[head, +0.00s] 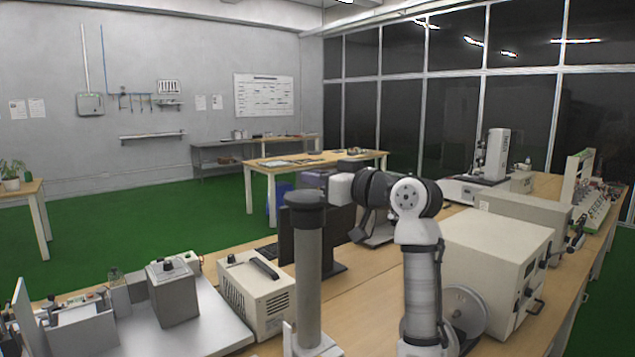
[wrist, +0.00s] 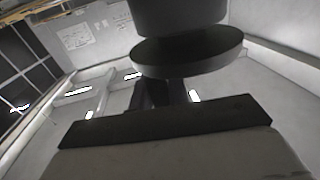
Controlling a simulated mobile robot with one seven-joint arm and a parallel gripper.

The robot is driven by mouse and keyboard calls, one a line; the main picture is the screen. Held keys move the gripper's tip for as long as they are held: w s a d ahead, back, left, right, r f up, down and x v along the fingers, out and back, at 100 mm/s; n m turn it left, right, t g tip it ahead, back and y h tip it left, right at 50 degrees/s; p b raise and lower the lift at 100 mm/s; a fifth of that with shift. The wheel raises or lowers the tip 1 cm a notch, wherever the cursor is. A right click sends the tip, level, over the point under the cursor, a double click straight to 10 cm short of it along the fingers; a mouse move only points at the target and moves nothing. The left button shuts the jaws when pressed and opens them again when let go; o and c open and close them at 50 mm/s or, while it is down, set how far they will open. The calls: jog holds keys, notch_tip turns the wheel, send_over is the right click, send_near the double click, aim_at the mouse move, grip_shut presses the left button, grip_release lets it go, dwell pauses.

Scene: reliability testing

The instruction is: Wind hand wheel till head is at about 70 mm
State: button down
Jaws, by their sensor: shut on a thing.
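A pale round disc that looks like the hand wheel (head: 467,312) stands beside the lower end of my arm, by the large beige cabinet; the arm hides part of it. In the wrist view a dark bar that looks like part of my gripper (wrist: 165,122) crosses above a pale body. A dark cylinder with a broad round flange (wrist: 187,52) hangs close in front of it. The head and a millimetre scale cannot be made out.
A beige cabinet (head: 495,262) stands close to the right of my arm. A grey post with a black cap (head: 308,275) stands to the left. A beige instrument with a handle (head: 257,295) and a grey box (head: 172,292) stand further left on the bench.

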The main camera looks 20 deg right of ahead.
jog(key=m+t+h+b, duration=0.1)
jog(key=h, duration=0.1)
jog(key=s+m+h+b, duration=0.1)
jog(key=m+h, duration=0.1)
jog(key=h, duration=0.1)
jog(key=shift+m+t, duration=0.3)
jog(key=shift+t, duration=0.1)
jog(key=shift+d+m+h+b, duration=0.1)
jog(key=shift+m+h+b, duration=0.25)
jog(key=shift+h, duration=0.45)
jog(key=c, duration=1.3)
grip_release()
jog(key=shift+c, duration=0.2)
jog(key=shift+s, duration=0.15)
jog(key=s+d+b, duration=0.1)
jog(key=s+b, duration=0.3)
jog(key=s, duration=0.9)
jog(key=shift+s, duration=0.3)
jog(key=shift+d, duration=0.1)
